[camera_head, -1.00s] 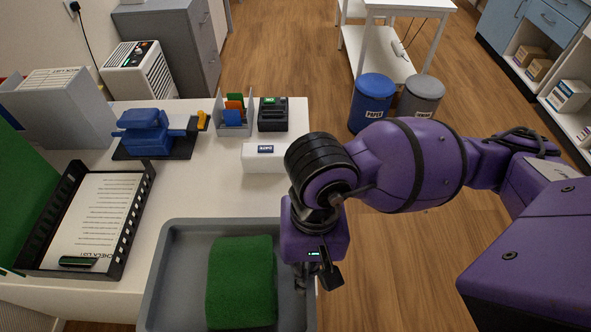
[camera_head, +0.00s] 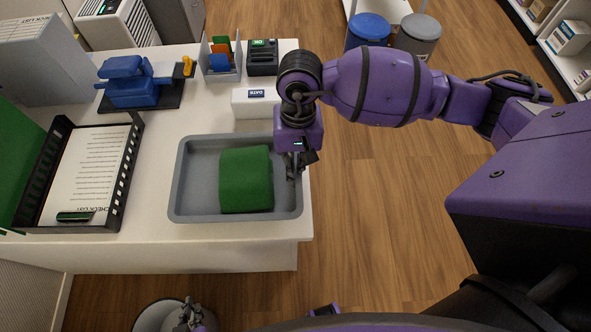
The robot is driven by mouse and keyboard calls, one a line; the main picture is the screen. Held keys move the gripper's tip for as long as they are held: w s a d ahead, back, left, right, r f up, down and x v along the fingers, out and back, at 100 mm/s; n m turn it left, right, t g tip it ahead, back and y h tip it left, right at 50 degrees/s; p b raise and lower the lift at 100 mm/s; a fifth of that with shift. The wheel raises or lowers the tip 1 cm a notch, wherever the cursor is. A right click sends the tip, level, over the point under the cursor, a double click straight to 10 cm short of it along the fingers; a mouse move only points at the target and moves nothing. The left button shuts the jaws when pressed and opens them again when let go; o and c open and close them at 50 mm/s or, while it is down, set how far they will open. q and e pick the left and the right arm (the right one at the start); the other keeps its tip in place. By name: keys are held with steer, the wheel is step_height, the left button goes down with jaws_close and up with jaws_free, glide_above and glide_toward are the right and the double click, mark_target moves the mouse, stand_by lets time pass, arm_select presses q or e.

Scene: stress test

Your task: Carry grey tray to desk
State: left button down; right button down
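The grey tray (camera_head: 190,217) is on the white desk (camera_head: 200,256), close to its right edge, and looks level. A green folded cloth-like block (camera_head: 246,180) lies in it. My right gripper (camera_head: 300,162) is at the tray's right rim, with dark fingers pointing down at it. I cannot tell whether the fingers grip the rim or only straddle it. My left gripper (camera_head: 192,316) shows at the bottom edge, over a pale round bin (camera_head: 150,317), well apart from the tray. It is small and cut off, so its finger state is unclear.
A black paper tray (camera_head: 128,180) with a checklist stands left of the grey tray. A white box (camera_head: 254,103), a blue device (camera_head: 133,82), a card holder (camera_head: 219,66) and a black device (camera_head: 262,58) stand behind. Blue (camera_head: 368,30) and grey (camera_head: 417,36) bins stand on the floor.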

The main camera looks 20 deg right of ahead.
steer(key=shift+w+f, duration=0.4)
steer(key=shift+f, duration=1.5)
steer(key=shift+f, duration=0.25)
steer(key=c, duration=2)
jaws_free()
steer(key=shift+s+d, duration=0.1)
steer(key=shift+r, duration=0.1)
steer(key=r, duration=0.4)
steer(key=w+r, duration=0.1)
steer(key=r, duration=0.3)
steer(key=d+r, duration=0.1)
steer(key=r, duration=0.3)
steer(key=shift+w+r, duration=0.1)
steer(key=shift+w, duration=0.25)
